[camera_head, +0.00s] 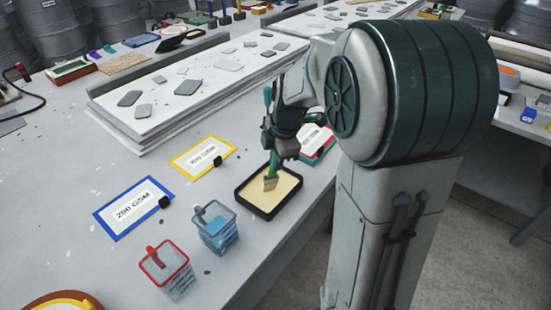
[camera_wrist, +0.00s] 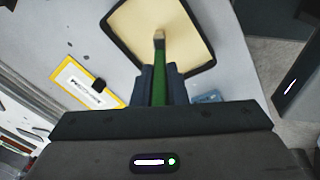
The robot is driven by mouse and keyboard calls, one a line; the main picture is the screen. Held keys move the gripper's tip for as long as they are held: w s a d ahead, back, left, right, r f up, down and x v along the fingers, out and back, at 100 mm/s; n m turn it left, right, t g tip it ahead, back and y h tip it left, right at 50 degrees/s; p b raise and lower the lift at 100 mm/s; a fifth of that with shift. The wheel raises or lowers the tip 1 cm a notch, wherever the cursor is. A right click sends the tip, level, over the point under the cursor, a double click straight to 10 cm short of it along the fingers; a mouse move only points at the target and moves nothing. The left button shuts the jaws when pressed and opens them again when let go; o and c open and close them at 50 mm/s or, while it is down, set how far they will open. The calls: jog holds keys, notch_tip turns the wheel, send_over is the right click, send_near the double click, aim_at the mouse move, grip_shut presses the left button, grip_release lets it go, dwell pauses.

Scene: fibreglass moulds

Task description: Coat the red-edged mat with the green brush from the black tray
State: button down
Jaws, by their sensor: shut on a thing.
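The green brush (camera_head: 272,165) is upright in my gripper (camera_head: 280,145), bristles down. The wrist view shows its green handle (camera_wrist: 160,88) between the two fingers (camera_wrist: 160,78). The bristle tip is over the cream-coloured fill of the black tray (camera_head: 242,198), also in the wrist view (camera_wrist: 122,47); I cannot tell whether it touches the fill. A white piece with a red edge (camera_head: 318,135), apparently the red-edged mat, lies behind the tray to the right. My gripper and arm hide part of it, and its lower side looks teal.
A yellow-edged mat (camera_head: 187,167) and a blue-edged mat (camera_head: 108,223) lie left of the tray, each with a black block at its corner. A blue-filled clear cup (camera_head: 215,238) and a red-rimmed cup (camera_head: 165,255) stand in front. Stacked white panels (camera_head: 190,85) lie behind.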

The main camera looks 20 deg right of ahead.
jog(key=shift+p+v, duration=1.25)
jog(key=shift+v, duration=0.95)
jog(key=shift+r, duration=0.1)
jog(key=shift+w+a+p+v, duration=0.1)
jog(key=shift+w+p+v, duration=0.05)
jog(key=shift+p+v, duration=0.55)
jog(key=shift+w+a+p+v, duration=0.1)
jog(key=shift+p+v, duration=0.25)
jog(key=shift+v, duration=0.5)
jog(key=shift+w+a+p+v, duration=0.1)
jog(key=shift+w+p+v, duration=0.05)
jog(key=shift+p+v, duration=0.55)
jog(key=shift+r, duration=0.2)
